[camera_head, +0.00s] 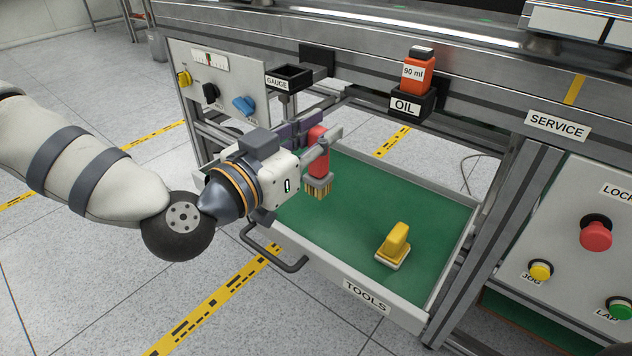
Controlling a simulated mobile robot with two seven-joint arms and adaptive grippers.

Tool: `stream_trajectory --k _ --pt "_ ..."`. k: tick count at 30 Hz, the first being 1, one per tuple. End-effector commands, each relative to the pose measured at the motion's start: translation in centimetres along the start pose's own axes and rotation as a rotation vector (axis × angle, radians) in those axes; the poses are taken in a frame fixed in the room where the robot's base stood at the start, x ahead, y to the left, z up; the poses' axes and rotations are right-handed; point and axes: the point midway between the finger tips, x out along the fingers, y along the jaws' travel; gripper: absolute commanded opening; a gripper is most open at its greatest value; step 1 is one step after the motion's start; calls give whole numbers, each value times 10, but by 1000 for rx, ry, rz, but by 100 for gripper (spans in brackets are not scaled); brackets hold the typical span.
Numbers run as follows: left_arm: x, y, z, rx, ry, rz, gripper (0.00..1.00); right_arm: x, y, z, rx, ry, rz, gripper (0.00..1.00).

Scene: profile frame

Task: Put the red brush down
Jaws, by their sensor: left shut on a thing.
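The red brush (317,165) has a red body and tan bristles that point down. My left gripper (322,150) is shut on its red body and holds it over the left part of the green-lined tools drawer (345,268). The bristles seem to hang above the green lining, but I cannot tell the exact gap. The gripper's fingers hide part of the brush's top. My right gripper is not in view.
A yellow-handled tool (394,244) stands in the drawer's right part; green floor between it and the brush is bare. The drawer's handle (275,250) sticks out in front. A red oil bottle (418,72) and a gauge holder (289,80) are on the frame behind.

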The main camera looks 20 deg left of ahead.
Motion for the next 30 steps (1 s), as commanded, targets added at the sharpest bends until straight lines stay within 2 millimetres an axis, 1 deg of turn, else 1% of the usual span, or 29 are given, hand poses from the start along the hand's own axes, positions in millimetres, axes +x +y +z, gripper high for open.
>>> stream_trajectory --k 1,3,6,11,13,15,17,18,24,28,29,30 --pt "11 -14 8 2 3 -8 0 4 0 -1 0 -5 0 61" --pt "20 -24 29 0 -4 -4 0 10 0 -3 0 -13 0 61" --pt "30 -34 46 0 -1 -2 0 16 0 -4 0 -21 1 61" --pt "38 -43 58 0 1 -1 0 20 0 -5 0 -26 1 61" --pt "42 -48 66 1 1 -2 0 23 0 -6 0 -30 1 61" --pt "42 -48 83 -2 -4 0 0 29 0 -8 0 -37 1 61" --pt "42 -47 94 -1 -3 0 0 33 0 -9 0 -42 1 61" --pt "42 -47 97 -1 -2 0 0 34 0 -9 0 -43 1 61" --pt "42 -47 93 1 3 0 0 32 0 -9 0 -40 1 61" --pt "42 -47 97 1 1 1 0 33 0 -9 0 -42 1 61" --pt "42 -47 97 0 1 1 27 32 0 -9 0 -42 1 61" --pt "42 -47 97 0 1 0 36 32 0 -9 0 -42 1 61"
